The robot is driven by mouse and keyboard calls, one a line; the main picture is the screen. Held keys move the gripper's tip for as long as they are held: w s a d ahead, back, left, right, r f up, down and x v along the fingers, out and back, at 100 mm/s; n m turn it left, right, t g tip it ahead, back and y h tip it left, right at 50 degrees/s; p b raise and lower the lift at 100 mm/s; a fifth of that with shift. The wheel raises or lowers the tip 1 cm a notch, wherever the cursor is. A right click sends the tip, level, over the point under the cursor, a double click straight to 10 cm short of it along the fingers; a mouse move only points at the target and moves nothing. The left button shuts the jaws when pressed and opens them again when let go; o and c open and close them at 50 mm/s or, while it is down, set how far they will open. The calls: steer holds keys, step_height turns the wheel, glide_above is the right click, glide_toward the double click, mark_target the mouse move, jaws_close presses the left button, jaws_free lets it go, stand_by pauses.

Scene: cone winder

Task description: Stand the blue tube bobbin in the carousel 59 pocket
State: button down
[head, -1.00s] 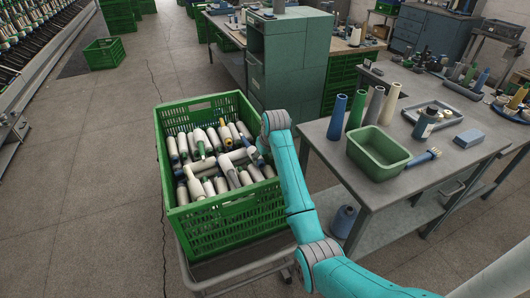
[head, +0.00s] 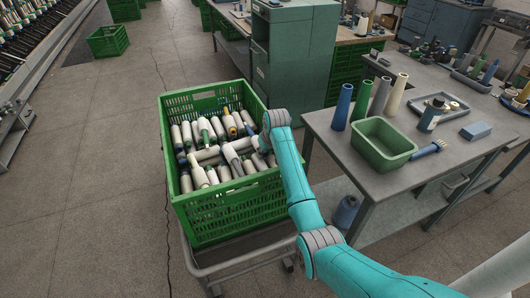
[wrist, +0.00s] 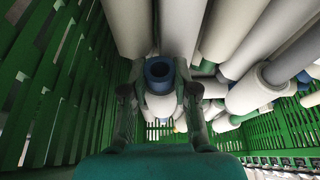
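The green crate (head: 225,219) holds a pile of pale-wound bobbins. My gripper (wrist: 158,95) is down inside it, seen in the wrist view with its fingers apart. A bobbin with a blue tube end (wrist: 159,69) and pale yarn lies between the fingers, its end facing the camera. I see no clear grip on it; a narrow gap seems to show beside the fingers. In the head view the wrist (head: 238,156) reaches over the pile and the fingertips cannot be made out. I cannot identify the carousel 59 pocket in either view.
The crate's slatted wall (wrist: 48,85) is close on the left in the wrist view. Other bobbins (wrist: 255,92) crowd the right. A grey table (head: 400,185) at right bears a green tray (head: 383,150), tall cones and a brush. A green-grey cabinet (head: 290,60) stands behind the crate.

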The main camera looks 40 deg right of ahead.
steer(key=shift+r, duration=0.2)
step_height(320, 180, up, 16)
steer(key=shift+f, duration=0.2)
stand_by(1.5)
stand_by(0.5)
